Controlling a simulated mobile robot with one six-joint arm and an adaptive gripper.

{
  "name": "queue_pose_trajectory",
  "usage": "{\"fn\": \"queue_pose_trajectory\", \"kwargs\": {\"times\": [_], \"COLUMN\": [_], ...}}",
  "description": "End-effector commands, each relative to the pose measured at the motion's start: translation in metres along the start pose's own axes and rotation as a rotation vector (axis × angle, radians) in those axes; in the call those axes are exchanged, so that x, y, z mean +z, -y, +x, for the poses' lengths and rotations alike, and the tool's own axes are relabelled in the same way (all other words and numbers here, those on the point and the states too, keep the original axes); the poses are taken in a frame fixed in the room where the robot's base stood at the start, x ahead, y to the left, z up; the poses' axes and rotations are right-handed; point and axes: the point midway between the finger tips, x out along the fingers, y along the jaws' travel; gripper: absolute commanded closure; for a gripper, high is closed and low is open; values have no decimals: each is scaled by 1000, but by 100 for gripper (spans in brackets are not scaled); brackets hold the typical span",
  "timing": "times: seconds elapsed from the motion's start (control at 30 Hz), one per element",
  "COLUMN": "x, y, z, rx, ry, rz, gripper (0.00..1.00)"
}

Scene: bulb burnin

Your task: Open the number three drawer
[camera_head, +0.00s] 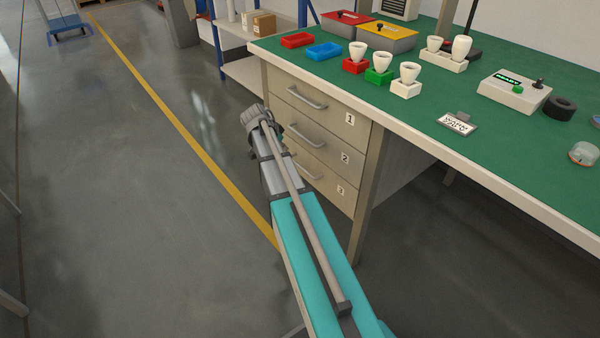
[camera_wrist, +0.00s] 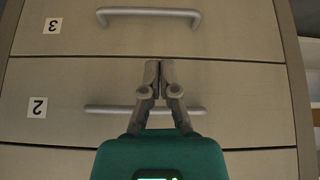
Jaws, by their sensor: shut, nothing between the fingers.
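The number three drawer (camera_head: 328,184) is the lowest of the three in the workbench's beige drawer unit. Its front looks flush with the others, so it is closed. In the upside-down wrist view, the number three drawer (camera_wrist: 228,42) is at the top, with its label upside down. Its grey bar handle (camera_wrist: 150,12) is near the upper edge. My gripper (camera_wrist: 158,64) is shut and empty. Its fingertips show near the seam between drawers three and two, apart from the number three handle in the picture. In the head view my arm hides the gripper and part of the drawers.
The number two drawer (camera_wrist: 60,85) and its handle (camera_wrist: 105,110) show partly behind my gripper. The number one drawer (camera_head: 325,115) is closed. The green-topped bench (camera_head: 420,150) overhangs the unit, with a leg (camera_head: 368,195) at right. Open floor (camera_head: 140,220) lies left.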

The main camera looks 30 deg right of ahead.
Motion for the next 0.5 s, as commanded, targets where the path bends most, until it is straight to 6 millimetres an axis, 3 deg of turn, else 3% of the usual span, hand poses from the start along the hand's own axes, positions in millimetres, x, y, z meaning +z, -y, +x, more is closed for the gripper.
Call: {"fn": "queue_pose_trajectory", "kwargs": {"times": [0.03, 0.2, 0.5], "x": [3, -1, -4], "y": [4, 7, 8], "z": [17, 37, 43], "rx": [3, 8, 10], "ry": [-9, -29, -41], "rz": [19, 71, 97], "gripper": [100, 100, 100]}}
